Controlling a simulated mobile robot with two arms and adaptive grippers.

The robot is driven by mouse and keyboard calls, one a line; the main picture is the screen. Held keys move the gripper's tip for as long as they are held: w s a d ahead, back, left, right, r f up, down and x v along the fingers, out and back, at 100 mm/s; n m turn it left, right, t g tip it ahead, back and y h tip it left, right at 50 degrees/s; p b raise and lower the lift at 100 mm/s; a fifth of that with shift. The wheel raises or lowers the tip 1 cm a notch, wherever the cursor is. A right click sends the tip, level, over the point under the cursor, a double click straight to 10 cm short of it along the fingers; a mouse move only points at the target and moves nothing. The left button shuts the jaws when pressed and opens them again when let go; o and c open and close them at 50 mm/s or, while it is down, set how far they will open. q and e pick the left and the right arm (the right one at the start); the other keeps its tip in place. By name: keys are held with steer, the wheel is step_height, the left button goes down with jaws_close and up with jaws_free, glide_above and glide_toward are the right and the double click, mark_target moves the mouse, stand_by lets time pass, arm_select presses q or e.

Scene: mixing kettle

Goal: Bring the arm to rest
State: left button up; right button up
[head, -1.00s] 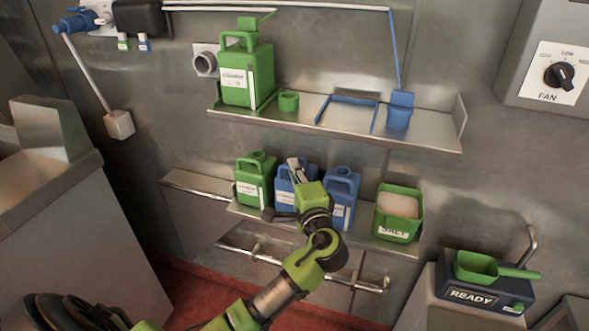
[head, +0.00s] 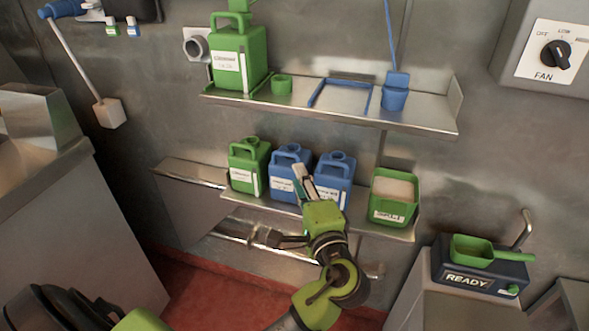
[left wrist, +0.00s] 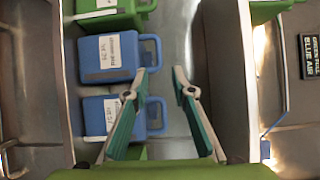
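My left gripper (head: 304,184) is in front of the lower shelf, near the two blue jugs. In the left wrist view its two teal-lined fingers (left wrist: 164,84) stand apart with nothing between them. The left blue jug (head: 284,163) and the right blue jug (head: 338,170) stand upright on the lower shelf. The gripper hides part of them in the head view. In the left wrist view the blue jugs lie left of the fingers, and the left finger overlaps a handle; I cannot tell whether it touches. My right gripper is not in view.
A green jug (head: 247,163) and a green bin of pale powder (head: 393,197) share the lower shelf (head: 400,234). The upper shelf (head: 428,112) holds a large green jug (head: 238,58) and a blue cup (head: 395,97). A green scoop (head: 478,250) rests on the READY box (head: 462,277) at right.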

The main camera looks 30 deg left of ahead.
arm_select(q)
steer(key=shift+v, duration=0.85)
steer(key=s+f+n+g+h, duration=0.2)
steer(key=s+f+g+h, duration=0.15)
steer(key=s+f, duration=0.45)
steer(key=s+f+n+g+h, duration=0.2)
steer(key=s+f+h, duration=0.2)
steer(key=f, duration=0.8)
steer(key=s+d+f+n+g+h, duration=0.2)
steer(key=s+d+f+h, duration=0.1)
steer(key=s, duration=0.3)
steer(key=s+d+f+n+g+h, duration=0.1)
steer(key=s+d+f+g+h, duration=0.15)
steer(key=s, duration=0.45)
step_height(320, 180, down, 24)
steer(key=s+d, duration=0.1)
steer(key=s+a+f+g+p, duration=0.1)
steer(key=s+a+f, duration=0.2)
steer(key=s+f, duration=1.4)
steer(key=shift+s+g, duration=0.3)
steer(key=shift+s, duration=0.25)
